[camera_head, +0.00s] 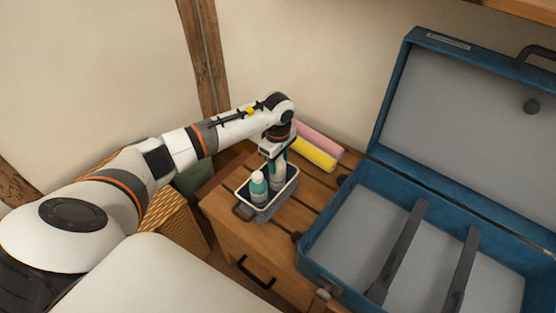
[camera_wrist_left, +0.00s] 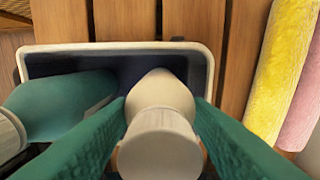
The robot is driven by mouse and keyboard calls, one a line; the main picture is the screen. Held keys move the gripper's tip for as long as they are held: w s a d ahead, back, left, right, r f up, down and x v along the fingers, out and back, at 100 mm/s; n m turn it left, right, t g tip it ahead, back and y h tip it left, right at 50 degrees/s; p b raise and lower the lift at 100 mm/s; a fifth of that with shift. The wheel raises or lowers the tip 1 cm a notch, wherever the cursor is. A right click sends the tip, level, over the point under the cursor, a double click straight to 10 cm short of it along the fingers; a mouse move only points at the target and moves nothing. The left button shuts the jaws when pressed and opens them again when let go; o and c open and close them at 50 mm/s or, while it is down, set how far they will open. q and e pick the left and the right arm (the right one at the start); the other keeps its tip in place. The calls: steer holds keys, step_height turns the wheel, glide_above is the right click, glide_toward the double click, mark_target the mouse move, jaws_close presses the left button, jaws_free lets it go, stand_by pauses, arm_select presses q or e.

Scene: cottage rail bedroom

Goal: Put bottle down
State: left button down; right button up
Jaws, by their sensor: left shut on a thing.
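A small dark-lined tray with a pale rim (camera_head: 245,204) stands on the wooden cabinet top; its rim also shows in the left wrist view (camera_wrist_left: 110,46). My left gripper (camera_head: 274,150) points down over the tray. Its green fingers (camera_wrist_left: 160,130) are shut on a second, pale-topped bottle (camera_wrist_left: 160,110), which in the head view shows partly hidden in the tray's area (camera_head: 278,174). I cannot tell whether its base touches the tray floor. My right gripper is not seen.
A yellow roll (camera_head: 313,153) and a pink roll (camera_head: 320,138) lie behind the tray. A large open blue suitcase (camera_head: 312,262) with two dark straps takes up the right. A wicker basket (camera_head: 172,218) stands left of the cabinet (camera_head: 238,245). Some bare slats show between tray and suitcase.

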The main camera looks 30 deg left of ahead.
arm_select(q)
steer(key=c, duration=0.7)
jaws_free()
steer(key=shift+c, duration=0.2)
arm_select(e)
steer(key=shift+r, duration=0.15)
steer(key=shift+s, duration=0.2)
arm_select(q)
step_height(320, 180, up, 12)
steer(key=shift+r+p, duration=0.1)
steer(key=shift+p, duration=0.55)
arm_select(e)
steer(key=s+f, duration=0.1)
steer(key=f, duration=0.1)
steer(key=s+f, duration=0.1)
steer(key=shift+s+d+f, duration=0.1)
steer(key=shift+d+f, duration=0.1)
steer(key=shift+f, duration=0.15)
